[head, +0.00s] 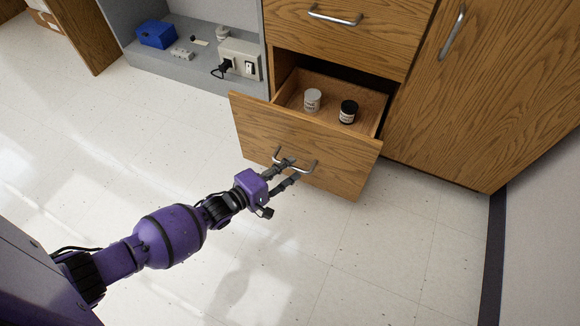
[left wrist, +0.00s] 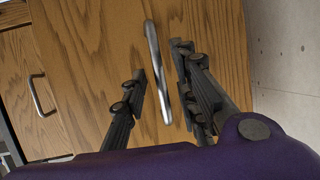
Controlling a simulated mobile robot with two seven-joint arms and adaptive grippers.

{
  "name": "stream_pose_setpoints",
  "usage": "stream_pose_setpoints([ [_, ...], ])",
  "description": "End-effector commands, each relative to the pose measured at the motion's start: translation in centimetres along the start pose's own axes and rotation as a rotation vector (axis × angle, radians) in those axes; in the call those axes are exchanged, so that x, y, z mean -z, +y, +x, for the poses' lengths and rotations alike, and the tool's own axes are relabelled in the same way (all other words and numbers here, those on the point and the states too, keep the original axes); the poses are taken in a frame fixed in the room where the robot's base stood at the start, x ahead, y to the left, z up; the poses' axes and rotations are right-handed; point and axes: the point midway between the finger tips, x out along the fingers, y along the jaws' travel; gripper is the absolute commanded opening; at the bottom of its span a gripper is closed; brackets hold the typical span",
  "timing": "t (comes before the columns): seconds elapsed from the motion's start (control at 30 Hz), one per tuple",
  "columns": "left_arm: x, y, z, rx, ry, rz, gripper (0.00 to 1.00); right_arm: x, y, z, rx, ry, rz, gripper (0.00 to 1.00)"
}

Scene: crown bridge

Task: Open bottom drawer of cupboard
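The cupboard's bottom drawer (head: 340,165) is pulled well out in the head view, with its inside showing. Its metal handle (head: 307,172) is on the wooden front. My left gripper (head: 292,169) is at this handle. In the left wrist view the handle (left wrist: 157,72) runs between the two fingers of the left gripper (left wrist: 161,62). The fingers stand apart on either side, with gaps to the bar, so they look open around it. A white jar (head: 312,100) and a black jar (head: 348,111) stand upright in the drawer. My right gripper is out of view.
A closed upper drawer (head: 350,40) sits above, and a closed cupboard door (head: 490,90) is to the right. A grey shelf unit (head: 190,75) on the left holds a blue box (head: 156,34) and an outlet box (head: 240,58). The floor (head: 400,270) in front is clear.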

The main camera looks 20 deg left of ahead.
Motion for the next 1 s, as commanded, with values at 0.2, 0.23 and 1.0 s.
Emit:
stream_pose_setpoints([
  [0.2, 0.03, -0.07, 1.34, 0.001, 0.000, 0.002, 0.27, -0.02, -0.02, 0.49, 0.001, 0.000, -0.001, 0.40],
  [0.23, 0.03, -0.05, 1.36, 0.001, 0.000, 0.002, 0.27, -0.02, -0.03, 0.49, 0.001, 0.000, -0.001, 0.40],
  [1.0, -0.04, 0.01, 1.26, 0.000, 0.000, 0.000, 0.00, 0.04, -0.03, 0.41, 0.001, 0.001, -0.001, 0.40],
])
